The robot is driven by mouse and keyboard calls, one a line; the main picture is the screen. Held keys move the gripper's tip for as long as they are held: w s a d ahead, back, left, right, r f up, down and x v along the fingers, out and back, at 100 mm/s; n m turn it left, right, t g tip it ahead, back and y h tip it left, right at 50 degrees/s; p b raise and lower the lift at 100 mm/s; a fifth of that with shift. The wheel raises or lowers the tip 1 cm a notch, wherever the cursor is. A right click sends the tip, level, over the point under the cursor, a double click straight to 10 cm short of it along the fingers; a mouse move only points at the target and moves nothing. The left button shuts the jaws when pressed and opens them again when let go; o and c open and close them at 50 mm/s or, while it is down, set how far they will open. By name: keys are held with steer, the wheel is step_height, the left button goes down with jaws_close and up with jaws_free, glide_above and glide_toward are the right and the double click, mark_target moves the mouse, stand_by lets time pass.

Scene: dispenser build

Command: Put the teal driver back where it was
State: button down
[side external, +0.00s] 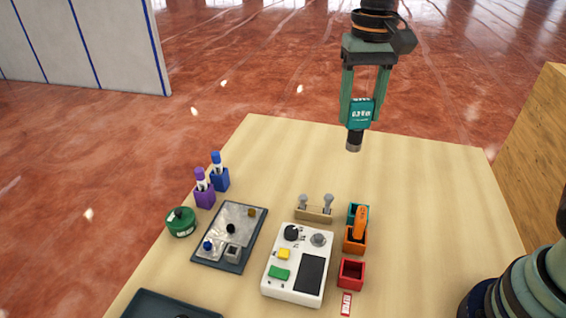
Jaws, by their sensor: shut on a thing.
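My gripper (360,124) is shut on the teal driver (361,112). The driver hangs upright with its dark tip pointing down, in the air over the far part of the table. A small teal holder (351,210) stands on the table, below the gripper in the picture. It adjoins an orange holder (354,246) with an orange driver (360,222) in it. The orange driver partly hides the teal holder, and I cannot see well into it.
A red open holder (351,274) and a red label (346,304) lie nearer. A white control box (272,288), a small stand with two grey knobs (314,214), a dark tray (204,250), a green round container (181,222) and two marker holders (205,197) stand left. The far right tabletop is clear.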

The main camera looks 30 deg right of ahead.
steer(key=s+f, duration=0.1)
steer(key=f, duration=0.5)
steer(key=s+d+f, duration=0.1)
steer(key=f, duration=0.5)
steer(key=d+f, duration=0.1)
steer(key=f, duration=0.6)
steer(key=shift+s+d, duration=0.25)
steer(key=shift+s, duration=0.15)
steer(key=shift+f, duration=0.25)
steer(key=shift+c, duration=1)
jaws_free()
steer(key=shift+r, duration=0.1)
